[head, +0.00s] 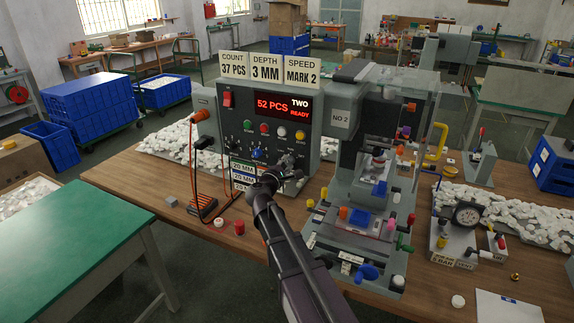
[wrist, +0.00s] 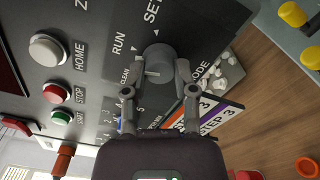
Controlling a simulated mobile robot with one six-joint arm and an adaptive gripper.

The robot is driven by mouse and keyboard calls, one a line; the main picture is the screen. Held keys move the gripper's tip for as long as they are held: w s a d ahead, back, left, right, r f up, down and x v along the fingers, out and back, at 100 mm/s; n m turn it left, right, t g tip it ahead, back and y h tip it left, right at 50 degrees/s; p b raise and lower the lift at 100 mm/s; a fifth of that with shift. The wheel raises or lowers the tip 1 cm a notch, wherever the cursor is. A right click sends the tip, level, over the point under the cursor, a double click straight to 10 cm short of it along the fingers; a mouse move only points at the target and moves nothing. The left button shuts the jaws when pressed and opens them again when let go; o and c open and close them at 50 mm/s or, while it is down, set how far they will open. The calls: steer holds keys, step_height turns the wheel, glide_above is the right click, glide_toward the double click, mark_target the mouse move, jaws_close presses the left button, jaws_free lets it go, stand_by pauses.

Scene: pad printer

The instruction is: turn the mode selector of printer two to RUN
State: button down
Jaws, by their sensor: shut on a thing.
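Printer two's control panel (head: 262,140) carries a red display reading 52 PCS, TWO, READY. Its mode selector (wrist: 158,58) is a round grey knob in the wrist view, with labels RUN, SET and a smaller one that seems to read CLEAN around it, and MODE on the opposite side. A pale mark on the knob points left in the picture, towards the CLEAN and RUN side; I cannot tell exactly which. My gripper (wrist: 158,75) is shut on the knob, one finger on each side. In the head view my gripper (head: 283,170) reaches the panel's lower right and hides the selector.
White HOME (wrist: 47,49), red STOP (wrist: 54,93) and green START (wrist: 62,117) buttons lie left of the knob in the wrist view. The printer's pad unit (head: 375,190) stands right of the panel.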

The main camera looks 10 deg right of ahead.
steer(key=shift+m, duration=1.5)
steer(key=shift+c, duration=2)
jaws_free()
steer(key=v, duration=1.2)
steer(key=shift+s+d, duration=0.1)
steer(key=shift+d, duration=0.05)
